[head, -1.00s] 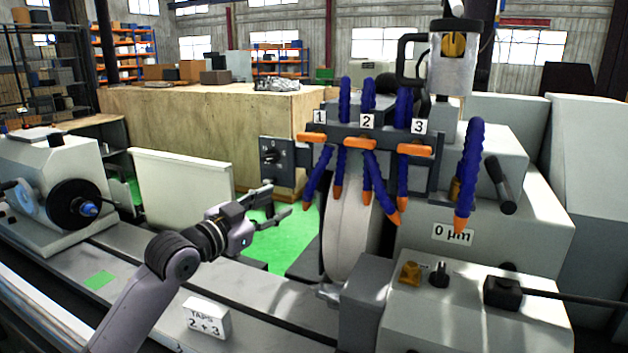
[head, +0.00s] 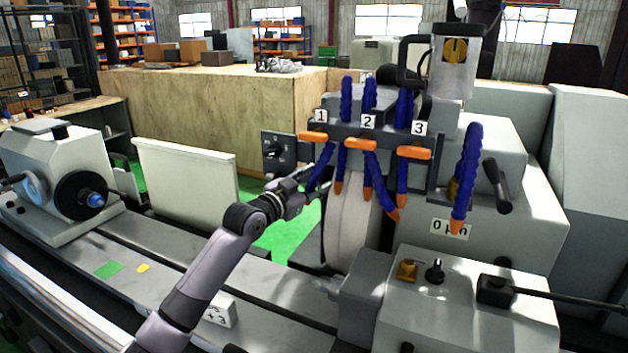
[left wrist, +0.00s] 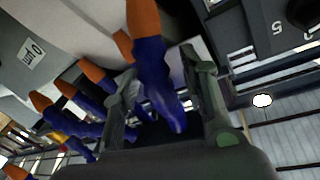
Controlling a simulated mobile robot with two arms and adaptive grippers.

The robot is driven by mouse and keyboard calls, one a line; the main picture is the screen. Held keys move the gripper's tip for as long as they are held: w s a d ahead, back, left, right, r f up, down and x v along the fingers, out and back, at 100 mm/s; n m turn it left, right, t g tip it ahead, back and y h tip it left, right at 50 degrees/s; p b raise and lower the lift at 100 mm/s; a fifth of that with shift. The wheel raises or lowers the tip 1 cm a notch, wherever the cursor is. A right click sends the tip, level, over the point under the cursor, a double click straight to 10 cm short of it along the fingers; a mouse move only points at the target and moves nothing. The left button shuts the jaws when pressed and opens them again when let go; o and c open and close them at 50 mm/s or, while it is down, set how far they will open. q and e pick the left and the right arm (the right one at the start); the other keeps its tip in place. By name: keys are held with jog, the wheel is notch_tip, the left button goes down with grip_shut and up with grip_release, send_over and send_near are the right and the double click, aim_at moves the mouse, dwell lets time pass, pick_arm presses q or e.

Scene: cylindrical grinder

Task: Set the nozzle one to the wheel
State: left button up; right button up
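Nozzle one (head: 321,165) is a blue segmented hose below the label 1 and its orange tap (head: 313,137). My left gripper (head: 318,188) is at the nozzle's lower end. In the left wrist view, my left gripper (left wrist: 160,75) is open, with a blue hose with an orange tip (left wrist: 143,20) between its fingers; contact cannot be told. My right gripper is out of view.
Nozzles two (head: 374,185) and three (head: 403,170) hang close to the right. A control box with a knob (head: 275,150) stands behind my gripper. A sign block (head: 220,312) lies on the machine bed, partly behind my arm.

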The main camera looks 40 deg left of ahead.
pick_arm(q)
grip_shut()
dwell(0.4)
dwell(0.4)
